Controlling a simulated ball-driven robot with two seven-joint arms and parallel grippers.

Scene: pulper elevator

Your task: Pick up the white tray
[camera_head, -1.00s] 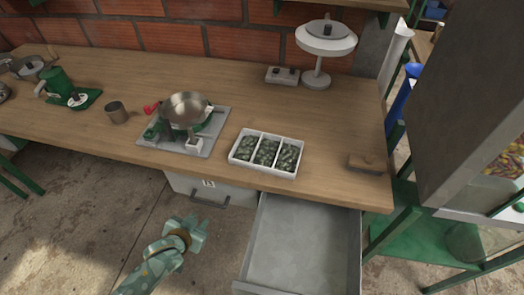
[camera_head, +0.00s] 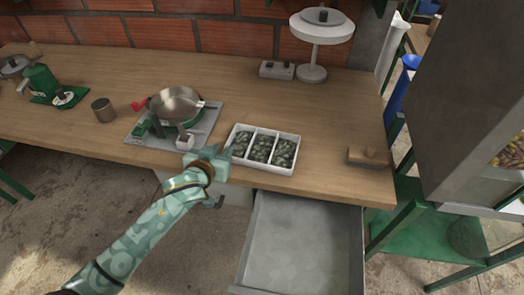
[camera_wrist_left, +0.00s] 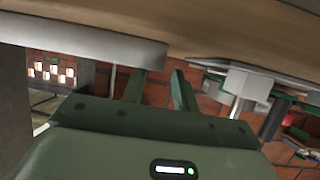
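The white tray (camera_head: 268,169) lies on the wooden counter near its front edge. It has three compartments filled with dark green pieces. My left gripper (camera_head: 225,152) is at the tray's left end, close to its front left corner; I cannot tell whether it touches. In the left wrist view the two fingers (camera_wrist_left: 160,85) stand apart, with brick wall showing between them. A pale grey-white edge (camera_wrist_left: 80,40) at upper left there appears to be part of the tray. My right gripper is not in view.
A pot (camera_head: 177,107) sits on a burner plate left of the tray. An open drawer (camera_head: 300,245) juts out below the counter. A wooden block (camera_head: 368,157) lies to the right, and a white scale-like stand (camera_head: 312,72) is behind.

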